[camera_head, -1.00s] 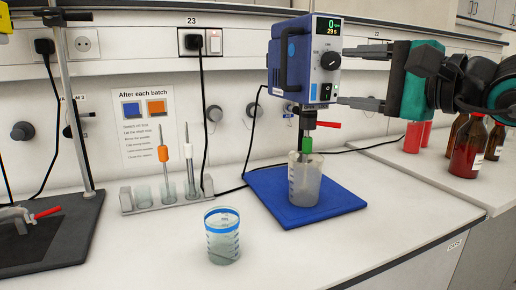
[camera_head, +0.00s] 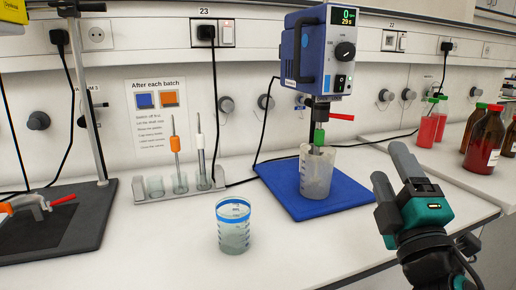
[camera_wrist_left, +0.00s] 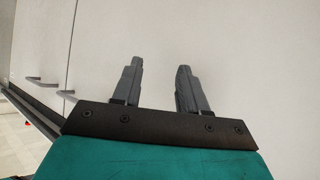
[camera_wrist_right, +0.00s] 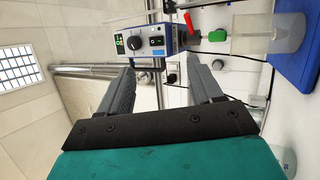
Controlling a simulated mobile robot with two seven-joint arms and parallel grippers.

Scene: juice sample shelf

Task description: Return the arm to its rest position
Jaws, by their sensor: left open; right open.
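My right gripper (camera_head: 394,178) is open and empty in the head view, at the front right of the bench, apart from the stirrer. Its two spread fingers also show in the right wrist view (camera_wrist_right: 166,88). My left gripper (camera_wrist_left: 160,75) is open and empty in the left wrist view, in front of pale cabinet doors; it is outside the head view. The blue overhead stirrer (camera_head: 318,50) has a lit display reading 0 and 29 s. Its green-collared shaft reaches down into a clear beaker (camera_head: 317,180) on the blue mat (camera_head: 348,194).
A blue-banded beaker (camera_head: 233,232) stands at the bench front. A rack (camera_head: 150,195) with paddles stands behind it. A dark stand base (camera_head: 82,232) is at left. Brown bottles (camera_head: 484,138) and red bottles (camera_head: 428,128) stand at right. The bench's front centre is mostly clear.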

